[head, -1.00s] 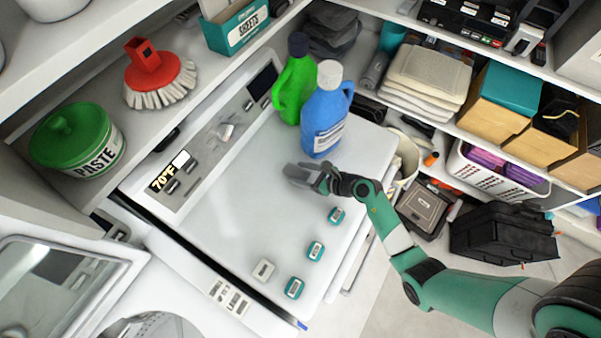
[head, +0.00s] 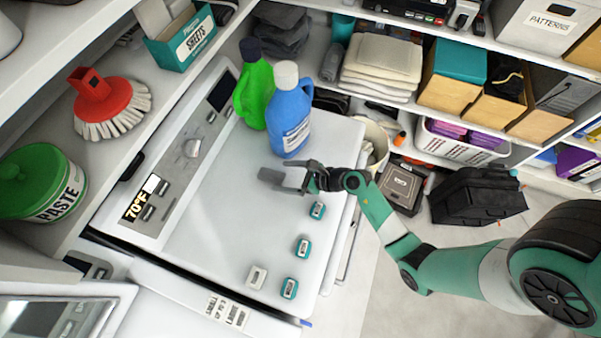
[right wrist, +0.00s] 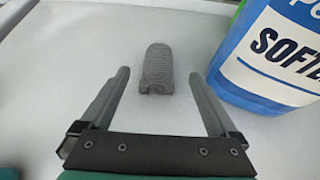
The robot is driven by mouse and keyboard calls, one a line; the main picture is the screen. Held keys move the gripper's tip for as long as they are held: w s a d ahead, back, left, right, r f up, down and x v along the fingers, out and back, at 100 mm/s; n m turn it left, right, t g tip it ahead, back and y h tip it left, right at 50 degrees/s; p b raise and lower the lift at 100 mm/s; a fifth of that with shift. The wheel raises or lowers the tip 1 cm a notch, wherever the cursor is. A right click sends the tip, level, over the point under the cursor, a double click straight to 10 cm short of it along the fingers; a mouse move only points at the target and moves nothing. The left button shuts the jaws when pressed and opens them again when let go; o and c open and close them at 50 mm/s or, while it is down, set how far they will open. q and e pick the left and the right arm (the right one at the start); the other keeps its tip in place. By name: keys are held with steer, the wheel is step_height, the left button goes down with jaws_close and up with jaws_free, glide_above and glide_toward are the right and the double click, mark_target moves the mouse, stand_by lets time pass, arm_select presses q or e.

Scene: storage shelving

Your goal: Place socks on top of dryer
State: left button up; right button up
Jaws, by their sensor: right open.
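A small grey ribbed bundle, which looks like the folded socks (right wrist: 157,70), lies on the white top of the dryer (head: 215,235). In the right wrist view it sits between and just ahead of my right gripper's two fingers, with a gap on each side. In the head view my right gripper (head: 287,179) is low over the dryer top, in front of the blue bottle, with the grey bundle (head: 269,175) at its tips. The right gripper is open and not closed on the bundle. My left gripper is not in view.
A blue softener bottle (head: 292,115) and a green bottle (head: 253,88) stand close behind the gripper. Several small teal and white boxes (head: 303,247) lie near the dryer's front-right side. A red brush (head: 108,105) and green paste tub (head: 40,185) sit on the left shelf.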

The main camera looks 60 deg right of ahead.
steer(key=v, duration=0.8)
